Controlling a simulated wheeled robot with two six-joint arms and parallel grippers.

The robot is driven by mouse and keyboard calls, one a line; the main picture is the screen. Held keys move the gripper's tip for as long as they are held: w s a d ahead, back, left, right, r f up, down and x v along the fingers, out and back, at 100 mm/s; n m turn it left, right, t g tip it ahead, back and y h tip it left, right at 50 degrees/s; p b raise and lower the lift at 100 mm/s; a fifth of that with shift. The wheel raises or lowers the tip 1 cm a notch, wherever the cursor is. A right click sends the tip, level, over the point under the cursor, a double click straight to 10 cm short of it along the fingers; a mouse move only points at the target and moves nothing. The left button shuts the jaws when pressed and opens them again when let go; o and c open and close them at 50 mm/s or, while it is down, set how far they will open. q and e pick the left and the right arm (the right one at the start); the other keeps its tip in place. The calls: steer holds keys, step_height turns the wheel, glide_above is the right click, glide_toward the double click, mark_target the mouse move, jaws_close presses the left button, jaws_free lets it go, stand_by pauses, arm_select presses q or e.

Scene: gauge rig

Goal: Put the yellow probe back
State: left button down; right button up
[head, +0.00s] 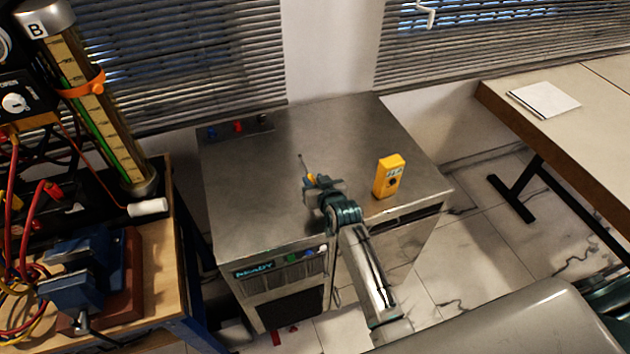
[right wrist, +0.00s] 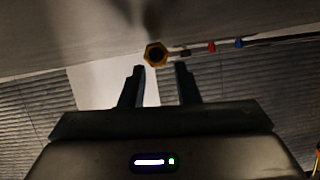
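The yellow probe (head: 310,178) is on or just above the grey cabinet top, its thin dark tip pointing away and to the left. My right gripper (head: 318,186) is right behind it and covers part of it. In the right wrist view the probe's yellow six-sided end with a dark centre (right wrist: 156,54) shows just past the fingertips, in line with the gap. My right gripper (right wrist: 161,68) also shows there with its fingers apart, nothing clearly gripped. Whether the probe touches the top is hard to tell. My left gripper is not in view.
A yellow meter (head: 388,176) stands on the cabinet (head: 345,130), right of my gripper. A strip with blue, red and black sockets (head: 238,127) lies along the back left edge. A bench with a vise (head: 85,265) is at left; a table (head: 585,115) is at right.

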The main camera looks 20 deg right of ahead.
steer(key=shift+o, duration=0.9)
steer(key=shift+s+f, duration=0.1)
steer(key=shift+f, duration=0.2)
steer(key=shift+r, duration=0.25)
steer(key=shift+r+p, duration=0.35)
steer(key=shift+r, duration=0.15)
steer(key=b+v, duration=0.2)
steer(key=v, duration=0.8)
steer(key=shift+s+b, duration=0.1)
steer(key=shift+b, duration=0.2)
steer(key=shift+v, duration=0.8)
